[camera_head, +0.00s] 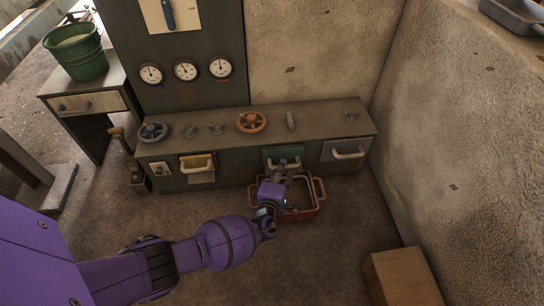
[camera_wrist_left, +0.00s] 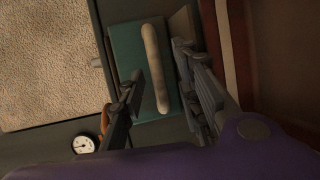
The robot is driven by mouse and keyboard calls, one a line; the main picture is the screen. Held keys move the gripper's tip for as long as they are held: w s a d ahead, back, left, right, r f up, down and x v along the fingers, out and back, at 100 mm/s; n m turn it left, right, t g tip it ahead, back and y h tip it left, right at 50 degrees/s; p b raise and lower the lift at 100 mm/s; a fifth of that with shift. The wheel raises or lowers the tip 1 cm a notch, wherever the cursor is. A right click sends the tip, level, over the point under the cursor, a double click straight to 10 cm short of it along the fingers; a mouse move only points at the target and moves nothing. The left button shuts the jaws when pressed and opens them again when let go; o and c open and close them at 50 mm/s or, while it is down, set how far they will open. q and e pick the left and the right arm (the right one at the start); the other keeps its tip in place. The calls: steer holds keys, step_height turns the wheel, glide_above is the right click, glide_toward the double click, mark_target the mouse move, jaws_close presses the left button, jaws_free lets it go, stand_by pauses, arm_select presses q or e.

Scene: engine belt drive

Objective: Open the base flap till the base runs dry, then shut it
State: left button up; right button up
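A teal flap (camera_head: 270,153) with a pale bar handle is on the front of the low grey bench, and it fills the middle of the left wrist view (camera_wrist_left: 125,55). My left gripper (camera_head: 284,180) is in front of it. In the wrist view its fingers (camera_wrist_left: 158,58) are apart, one on each side of the handle (camera_wrist_left: 152,90); I cannot tell whether they touch it. A red tray (camera_head: 301,215) with side handles sits on the floor below the flap, partly hidden by the gripper. No flow shows. My right gripper is not in view.
The bench (camera_head: 320,116) carries a grey wheel (camera_head: 153,132), an orange wheel (camera_head: 251,122) and small levers. A yellow flap (camera_head: 197,162) and a grey flap (camera_head: 345,150) flank the teal one. A wooden box (camera_head: 402,278) stands at lower right, near the wall.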

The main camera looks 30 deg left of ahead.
arm_select(q)
steer(key=shift+w+r, duration=0.15)
steer(key=shift+w, duration=0.25)
steer(key=shift+c, duration=0.2)
jaws_close()
